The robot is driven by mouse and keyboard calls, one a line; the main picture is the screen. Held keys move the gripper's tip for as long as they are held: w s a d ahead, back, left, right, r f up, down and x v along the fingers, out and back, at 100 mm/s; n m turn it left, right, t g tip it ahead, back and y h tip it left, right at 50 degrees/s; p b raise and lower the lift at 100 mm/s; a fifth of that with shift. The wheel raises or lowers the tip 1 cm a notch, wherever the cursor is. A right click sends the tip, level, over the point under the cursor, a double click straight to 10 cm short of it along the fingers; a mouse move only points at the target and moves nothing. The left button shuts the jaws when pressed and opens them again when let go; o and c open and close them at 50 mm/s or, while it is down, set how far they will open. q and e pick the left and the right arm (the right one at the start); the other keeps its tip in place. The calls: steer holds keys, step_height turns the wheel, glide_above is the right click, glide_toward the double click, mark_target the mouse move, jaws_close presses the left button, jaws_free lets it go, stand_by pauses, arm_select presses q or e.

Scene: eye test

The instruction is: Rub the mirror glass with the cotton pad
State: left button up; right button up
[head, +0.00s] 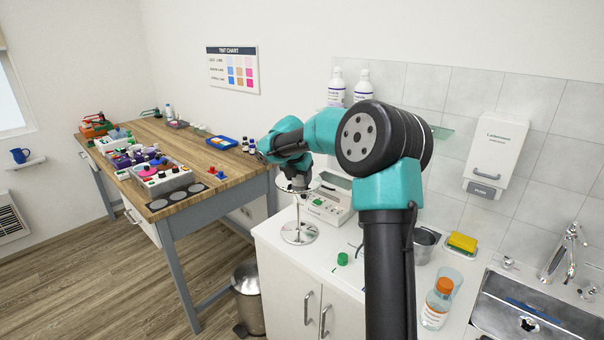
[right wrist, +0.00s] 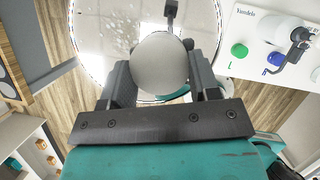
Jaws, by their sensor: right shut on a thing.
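The round mirror (head: 300,232) stands on a round metal foot on the white counter; my right gripper (head: 297,182) is right at its tilted disc and hides part of it. In the right wrist view the mirror glass (right wrist: 100,35) fills the top middle, with pale specks on its left part. My right gripper is shut on the round white cotton pad (right wrist: 162,64), which lies in front of the glass. I cannot tell whether pad and glass touch. The pad is hidden in the head view. My left gripper is not in view.
A white device (head: 328,207) stands close behind the mirror. A green cap (head: 343,259), a metal cup (head: 424,245), a bottle with an orange cap (head: 438,303) and a sponge (head: 462,243) are to the right, before the sink (head: 540,318). A wooden table (head: 215,160) is at left.

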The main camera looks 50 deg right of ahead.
mark_target(301, 180)
steer(key=shift+s+a, duration=0.45)
steer(key=shift+s, duration=0.25)
steer(key=shift+s+r, duration=0.2)
steer(key=shift+w+r, duration=0.1)
steer(key=shift+r, duration=3.7)
steer(key=shift+d, duration=0.1)
